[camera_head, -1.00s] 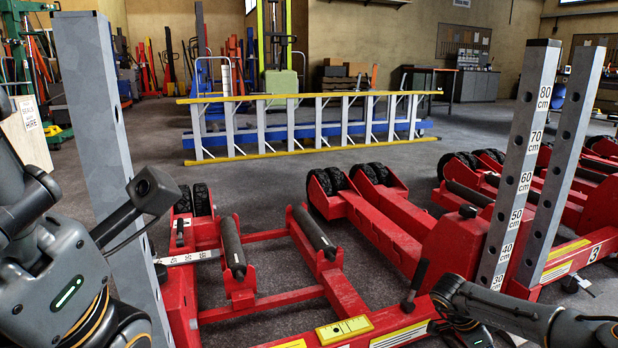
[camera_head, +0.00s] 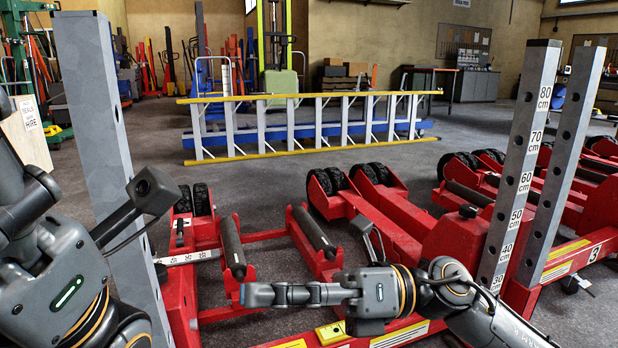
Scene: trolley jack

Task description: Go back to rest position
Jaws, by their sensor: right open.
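My right arm reaches in from the lower right, and its gripper (camera_head: 262,294) points left over the front of the red trolley jack (camera_head: 345,290). It is seen side-on with its jaws open, and no object shows in it. I cannot tell whether it touches the frame below it. My left arm (camera_head: 60,270) stands at the left edge, in front of a grey upright post (camera_head: 92,110).
A post with a centimetre scale (camera_head: 520,160) and a second grey post (camera_head: 567,150) stand at the right. Black rollers (camera_head: 232,248) sit on the jack's frame.

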